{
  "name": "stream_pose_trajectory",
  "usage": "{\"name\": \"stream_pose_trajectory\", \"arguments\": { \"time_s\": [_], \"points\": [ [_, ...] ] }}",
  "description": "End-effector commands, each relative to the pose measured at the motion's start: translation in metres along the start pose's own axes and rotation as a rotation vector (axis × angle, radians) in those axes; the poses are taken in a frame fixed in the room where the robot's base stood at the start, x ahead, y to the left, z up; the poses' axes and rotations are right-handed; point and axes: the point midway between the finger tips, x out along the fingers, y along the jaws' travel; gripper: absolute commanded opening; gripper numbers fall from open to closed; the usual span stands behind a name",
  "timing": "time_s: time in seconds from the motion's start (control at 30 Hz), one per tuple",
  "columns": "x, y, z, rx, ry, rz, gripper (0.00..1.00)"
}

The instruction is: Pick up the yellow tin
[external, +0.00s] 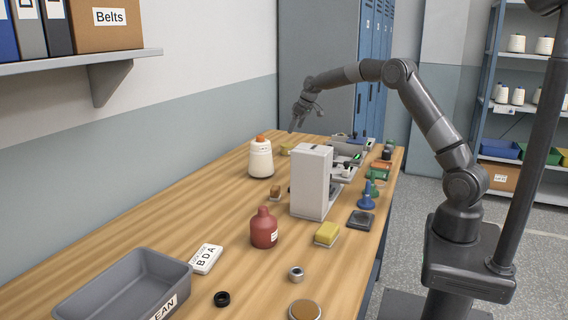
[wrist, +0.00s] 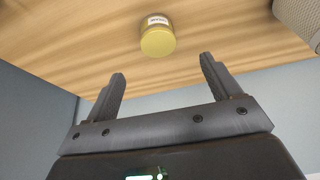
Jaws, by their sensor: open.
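The yellow tin (wrist: 157,38) is in the wrist view at the top centre, a short round can with a pale label, on the wooden table. A small yellow thing (external: 285,150) at the far end of the table in the external view seems to be the same tin. My gripper (wrist: 162,70) is open and empty, its two fingers spread on either side below the tin in the picture. The tin is beyond the fingertips, not between them. In the external view my gripper (external: 295,124) hangs above the table's far end, with its fingers small.
A cream bottle with an orange cap (external: 260,160) stands left of the small yellow thing. A white machine (external: 311,183) stands nearer, with several small items to its right. A red bottle (external: 264,230), a yellow sponge-like block (external: 327,233) and a grey bin (external: 75,303) are nearer still.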

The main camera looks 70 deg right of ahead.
Motion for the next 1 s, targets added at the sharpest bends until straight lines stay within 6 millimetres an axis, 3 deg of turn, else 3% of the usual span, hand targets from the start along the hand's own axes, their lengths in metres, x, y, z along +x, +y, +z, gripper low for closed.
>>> {"name": "stream_pose_trajectory", "arguments": {
  "time_s": [0.2,1.0],
  "points": [
    [0.020,0.012,-0.002,0.002,-0.002,-0.002,0.82],
    [0.118,0.004,-0.004,0.002,-0.002,-0.001,0.82]
  ]
}}
